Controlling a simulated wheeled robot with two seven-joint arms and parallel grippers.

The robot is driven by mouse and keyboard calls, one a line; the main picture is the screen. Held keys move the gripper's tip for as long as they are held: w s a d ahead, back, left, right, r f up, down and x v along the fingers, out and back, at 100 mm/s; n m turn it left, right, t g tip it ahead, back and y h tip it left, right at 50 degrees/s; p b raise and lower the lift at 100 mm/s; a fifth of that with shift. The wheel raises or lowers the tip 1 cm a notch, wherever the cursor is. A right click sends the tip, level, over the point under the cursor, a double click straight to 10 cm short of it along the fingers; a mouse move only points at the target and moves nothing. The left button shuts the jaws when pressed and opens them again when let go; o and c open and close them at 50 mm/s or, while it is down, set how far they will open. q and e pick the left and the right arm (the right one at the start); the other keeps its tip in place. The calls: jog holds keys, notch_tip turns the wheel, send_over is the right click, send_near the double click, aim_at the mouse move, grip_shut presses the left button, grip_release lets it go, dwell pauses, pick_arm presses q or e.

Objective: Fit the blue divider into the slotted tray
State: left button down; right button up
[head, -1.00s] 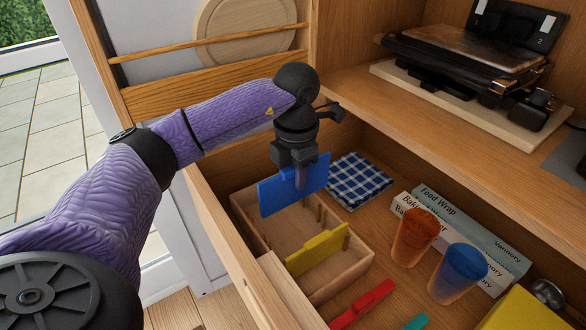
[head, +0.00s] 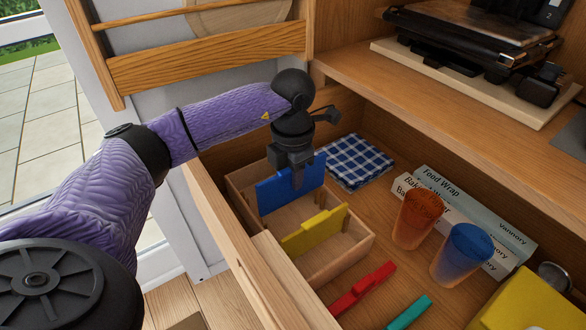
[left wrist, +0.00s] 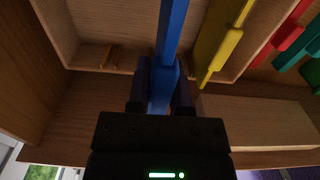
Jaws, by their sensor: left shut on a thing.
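My left gripper (head: 297,182) is shut on the blue divider (head: 275,193), holding it by its upper middle. The divider stands roughly upright, within the outline of the slotted wooden tray (head: 345,262), towards its far end. I cannot tell whether its ends sit in slots or its lower edge touches the floor. The yellow divider (head: 315,231) stands across the tray nearer the front, roughly parallel to it. In the left wrist view the blue divider (left wrist: 172,35) runs up between the fingers, with the yellow divider (left wrist: 222,40) to its right. A pair of slot ribs (left wrist: 109,56) shows to its left.
The tray stands in an open drawer, close to its left side wall (head: 225,215). A checked cloth (head: 356,162) lies behind the tray.

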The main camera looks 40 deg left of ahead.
aim_at(293, 191)
dwell(0.4)
pick_arm(q)
jog(key=shift+p, duration=0.35)
dwell(0.5)
jog(key=shift+f, duration=0.45)
dwell(0.4)
jog(key=shift+f+b, duration=0.9)
jog(key=shift+f, duration=0.45)
jog(key=shift+f+b, duration=0.3)
jog(key=shift+f, duration=0.25)
